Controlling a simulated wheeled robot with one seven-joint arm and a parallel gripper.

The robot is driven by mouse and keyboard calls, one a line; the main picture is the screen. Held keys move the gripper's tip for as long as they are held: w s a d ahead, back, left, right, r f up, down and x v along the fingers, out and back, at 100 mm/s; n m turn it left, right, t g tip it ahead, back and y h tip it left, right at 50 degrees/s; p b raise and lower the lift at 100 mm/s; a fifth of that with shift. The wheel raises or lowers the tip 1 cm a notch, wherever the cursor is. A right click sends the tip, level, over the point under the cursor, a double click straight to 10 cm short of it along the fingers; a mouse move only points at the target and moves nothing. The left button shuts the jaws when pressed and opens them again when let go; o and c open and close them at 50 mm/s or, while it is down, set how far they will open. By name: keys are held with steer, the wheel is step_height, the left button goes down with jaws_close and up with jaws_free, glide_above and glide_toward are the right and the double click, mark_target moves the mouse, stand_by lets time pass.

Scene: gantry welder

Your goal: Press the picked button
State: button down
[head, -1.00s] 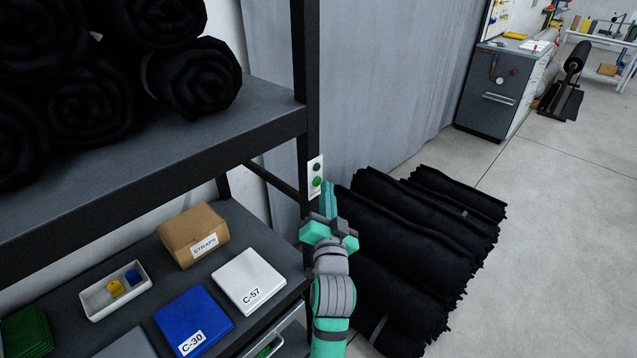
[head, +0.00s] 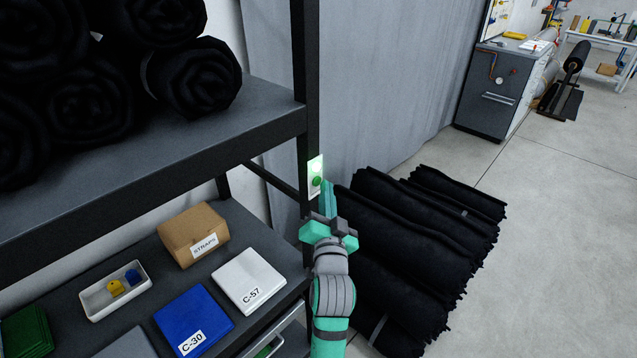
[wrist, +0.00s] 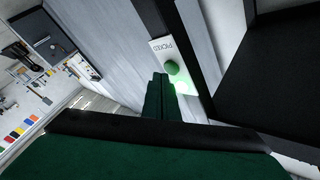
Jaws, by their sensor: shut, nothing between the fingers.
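A small white panel (head: 312,187) is fixed to the dark shelf post. It carries a round green button (head: 317,181) with a green lamp (head: 316,167) above it, brightly lit. In the wrist view the panel (wrist: 157,46) reads PICKED, and the green button (wrist: 172,67) lies beside the glowing lamp (wrist: 180,87). My gripper (head: 327,184) is shut and empty, its tips right at the panel beside the button. The fingertips (wrist: 160,76) also show close to the button in the wrist view. I cannot tell whether they touch it.
The shelf's lower deck holds a STRAPS box (head: 194,235), a white tray (head: 88,301), a blue C-30 item (head: 190,312) and a white C-57 item (head: 248,279). Black rolls (head: 400,235) lie on the floor right of my arm. Open floor (head: 545,220) extends farther right.

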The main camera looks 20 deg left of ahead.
steer(key=shift+d, duration=0.15)
steer(key=d, duration=0.1)
steer(key=s+d, duration=0.1)
steer(key=d, duration=0.1)
steer(key=s+d, duration=0.1)
steer(key=d, duration=0.1)
steer(key=shift+d, duration=0.15)
stand_by(0.5)
steer(key=shift+d, duration=0.15)
steer(key=s+d+f+h, duration=0.3)
steer(key=s+d+f, duration=0.3)
steer(key=s+f, duration=0.3)
steer(key=s+d+f+h, duration=0.2)
steer(key=s+d+f, duration=0.4)
steer(key=f, duration=0.5)
steer(key=s+d+f+n+g+h, duration=0.1)
steer(key=s+d+f, duration=0.1)
steer(key=s, duration=1.2)
steer(key=s+d+f+n+g+h, duration=0.1)
steer(key=s+d+f+h, duration=0.1)
steer(key=s, duration=1.2)
steer(key=shift+d, duration=0.5)
